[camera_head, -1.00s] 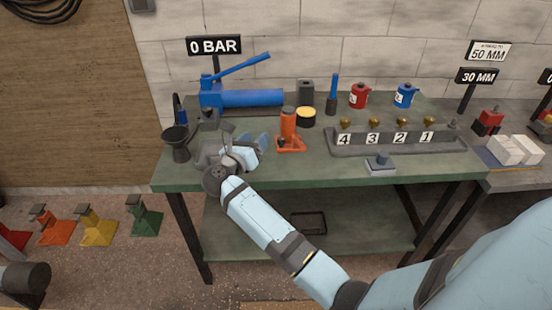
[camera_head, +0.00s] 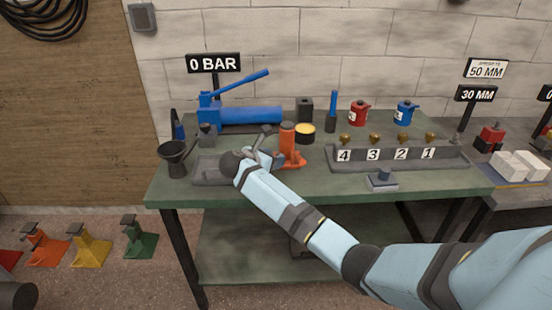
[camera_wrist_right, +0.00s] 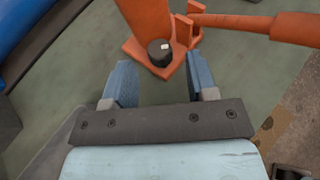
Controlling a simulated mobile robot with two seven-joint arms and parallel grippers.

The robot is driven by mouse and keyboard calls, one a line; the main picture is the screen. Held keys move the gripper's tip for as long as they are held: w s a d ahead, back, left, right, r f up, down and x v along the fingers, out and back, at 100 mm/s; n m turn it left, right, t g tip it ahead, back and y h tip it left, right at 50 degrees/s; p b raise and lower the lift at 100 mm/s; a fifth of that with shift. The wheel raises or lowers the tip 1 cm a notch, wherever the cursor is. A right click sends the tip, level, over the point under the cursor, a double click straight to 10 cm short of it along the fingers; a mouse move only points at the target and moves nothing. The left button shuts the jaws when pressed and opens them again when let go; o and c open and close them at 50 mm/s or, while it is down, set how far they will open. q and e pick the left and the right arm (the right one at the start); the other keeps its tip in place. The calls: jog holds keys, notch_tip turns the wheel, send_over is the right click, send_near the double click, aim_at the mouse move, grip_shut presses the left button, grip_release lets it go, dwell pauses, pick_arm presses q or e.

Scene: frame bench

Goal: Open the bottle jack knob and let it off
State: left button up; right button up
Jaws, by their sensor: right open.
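The orange bottle jack (camera_head: 288,142) stands upright on the green bench, right of the blue pump. In the right wrist view its base (camera_wrist_right: 140,52) and its black knob (camera_wrist_right: 160,50) with a pale mark show just beyond the fingertips. My right gripper (camera_wrist_right: 158,75) is open, with a blue-padded finger on either side and the knob ahead of the gap. Nothing is between the fingers. In the head view my right gripper (camera_head: 262,148) is at the jack's left side, partly hidden by my wrist. My left gripper is not in view.
The blue hand pump (camera_head: 250,115) and 0 BAR sign (camera_head: 213,63) are behind. A dark funnel (camera_head: 173,158) stands left, a yellow-topped tin (camera_head: 305,132) behind the jack. A numbered rack (camera_head: 395,158) and small block (camera_head: 382,180) are to the right. An orange handle socket (camera_wrist_right: 235,21) extends right.

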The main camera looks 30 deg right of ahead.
jog(key=shift+x, duration=1.05)
jog(key=c, duration=0.9)
jog(key=shift+c, duration=0.2)
